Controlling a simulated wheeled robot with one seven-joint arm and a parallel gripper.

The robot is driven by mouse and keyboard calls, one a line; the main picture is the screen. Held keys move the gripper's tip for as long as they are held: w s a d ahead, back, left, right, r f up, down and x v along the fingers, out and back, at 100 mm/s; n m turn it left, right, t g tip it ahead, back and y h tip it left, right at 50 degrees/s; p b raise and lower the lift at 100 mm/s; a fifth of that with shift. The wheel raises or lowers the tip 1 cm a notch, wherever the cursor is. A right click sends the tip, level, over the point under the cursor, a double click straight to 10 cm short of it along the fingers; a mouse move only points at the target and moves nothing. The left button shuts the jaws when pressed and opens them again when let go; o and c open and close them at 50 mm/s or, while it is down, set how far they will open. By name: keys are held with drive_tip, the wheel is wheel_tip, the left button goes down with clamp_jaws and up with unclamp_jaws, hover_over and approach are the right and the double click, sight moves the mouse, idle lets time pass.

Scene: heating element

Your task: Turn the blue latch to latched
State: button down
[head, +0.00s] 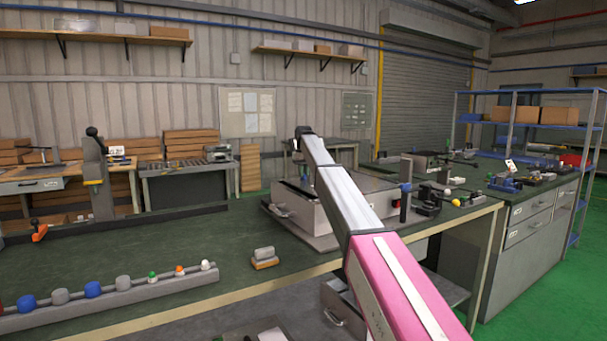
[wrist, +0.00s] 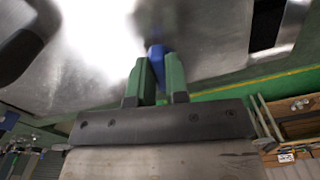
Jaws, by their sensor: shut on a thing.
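In the wrist view, the blue latch (wrist: 156,51) shows as a small blue piece between the tips of my gripper's green fingers (wrist: 158,62). My gripper is shut on it, against a shiny metal surface (wrist: 205,30). The fingers hide most of the latch, so its exact angle cannot be told. In the head view, my arm reaches over a grey metal box (head: 295,205) on the green bench and hides part of it. My gripper and the latch cannot be made out there.
A post with a blue top (head: 406,188) and dark fittings stand right of the box. A small orange-based block (head: 264,258) lies in front of it. A rail with several coloured knobs (head: 120,298) runs along the bench front. The bench's left middle is clear.

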drive_tip(key=shift+n, duration=1.2)
drive_tip(key=c, duration=1.1)
unclamp_jaws()
wheel_tip(320, 180, up, 11)
drive_tip(key=shift+f, duration=0.1)
